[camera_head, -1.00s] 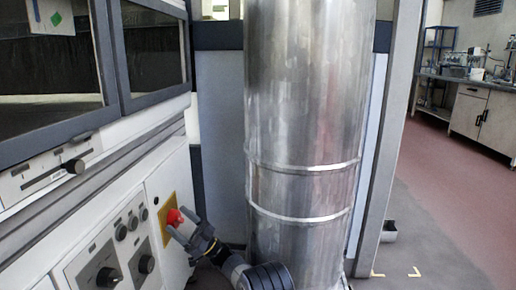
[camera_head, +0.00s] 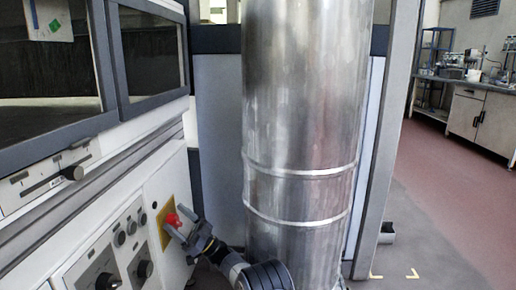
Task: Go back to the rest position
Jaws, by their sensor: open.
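My gripper (camera_head: 176,227) is at the lower middle left in the head view. Its jaws are open and point up and left toward the white control panel. A red button (camera_head: 172,219) on a yellow plate (camera_head: 164,227) shows at the fingertips. I cannot tell whether the fingers touch the button. Nothing is seen held between the jaws.
The white control panel (camera_head: 80,243) with several black knobs stands at the left, below dark windows (camera_head: 150,52). A large shiny metal duct (camera_head: 300,110) rises close to my arm on the right. Free red floor (camera_head: 440,180) and a lab bench (camera_head: 468,112) lie farther right.

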